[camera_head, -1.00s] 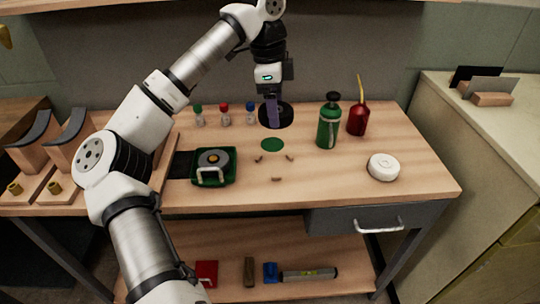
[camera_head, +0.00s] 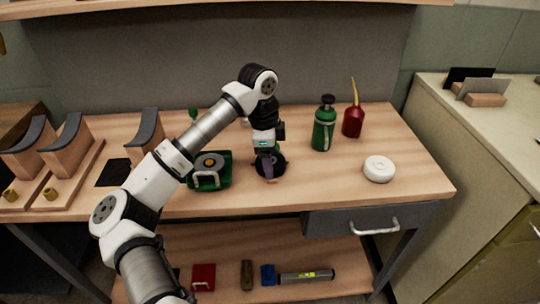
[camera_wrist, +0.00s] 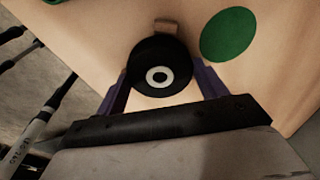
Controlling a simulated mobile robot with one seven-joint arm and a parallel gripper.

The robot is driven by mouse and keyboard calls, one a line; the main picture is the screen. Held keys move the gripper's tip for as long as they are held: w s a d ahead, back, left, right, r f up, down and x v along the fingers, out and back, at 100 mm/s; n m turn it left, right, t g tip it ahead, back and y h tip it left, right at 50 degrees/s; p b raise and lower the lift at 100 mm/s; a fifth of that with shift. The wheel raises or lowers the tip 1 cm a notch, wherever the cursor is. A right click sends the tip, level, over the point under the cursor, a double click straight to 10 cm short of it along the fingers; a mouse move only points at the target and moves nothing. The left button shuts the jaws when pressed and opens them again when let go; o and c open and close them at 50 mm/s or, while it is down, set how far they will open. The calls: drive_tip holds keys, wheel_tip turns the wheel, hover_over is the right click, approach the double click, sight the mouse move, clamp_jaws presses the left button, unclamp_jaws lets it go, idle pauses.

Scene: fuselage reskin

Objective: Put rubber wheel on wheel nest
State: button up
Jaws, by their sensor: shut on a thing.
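The rubber wheel (camera_head: 280,164) is a black disc with a pale ring at its hub. In the wrist view the wheel (camera_wrist: 158,48) sits between the two purple fingers of my gripper (camera_wrist: 161,78), which is shut on it. In the head view my gripper (camera_head: 267,163) points down over the middle of the bench. The wheel nest is a group of small tan blocks on the benchtop; one block (camera_head: 271,181) shows at the wheel's near edge, and one block (camera_wrist: 165,25) shows beyond the wheel in the wrist view. The other blocks are hidden. I cannot tell whether the wheel touches the nest.
A green tray (camera_head: 224,181) with a grey round part stands just left. A green bottle (camera_head: 323,130), red oil can (camera_head: 353,122) and white round puck (camera_head: 379,168) stand right. The bench front is clear.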

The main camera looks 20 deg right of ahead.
drive_tip(key=shift+s+f+b, duration=0.15)
drive_tip(key=shift+f+b, duration=0.3)
drive_tip(key=shift+f, duration=0.1)
drive_tip(key=o, duration=1.1)
drive_tip(key=shift+f, duration=0.15)
drive_tip(key=shift+o, duration=0.2)
drive_tip(key=shift+r+p, duration=0.4)
drive_tip(key=shift+r, duration=0.05)
wheel_tip(320, 180, up, 12)
drive_tip(key=a, duration=0.1)
drive_tip(key=shift+w+a+r, duration=0.2)
drive_tip(key=shift+w+r, duration=0.05)
drive_tip(key=shift+w, duration=0.2)
